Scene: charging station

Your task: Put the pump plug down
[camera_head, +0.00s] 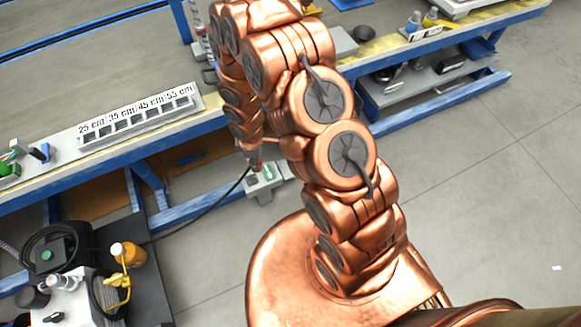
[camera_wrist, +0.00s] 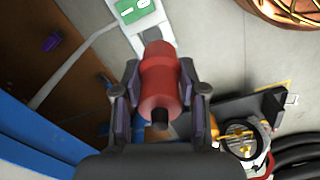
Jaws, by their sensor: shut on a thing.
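The pump plug is a red cylinder (camera_wrist: 160,78) with a dark end, between the two fingers of my gripper (camera_wrist: 159,82) in the wrist view. My gripper is shut on it. In the head view the red plug (camera_head: 254,161) shows small below my copper arm, with a black cable leading from it down to the left. A light grey box with a green panel (camera_head: 268,172) stands on the floor right by the plug. This box also shows beyond the plug in the wrist view (camera_wrist: 142,14). I cannot tell whether the plug touches it.
A workbench with blue legs (camera_head: 180,214) runs behind, with a labelled size rack (camera_head: 140,117) on it. A pump unit (camera_head: 65,300) with coiled hoses and a yellow-orange bottle (camera_head: 132,255) stands at lower left.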

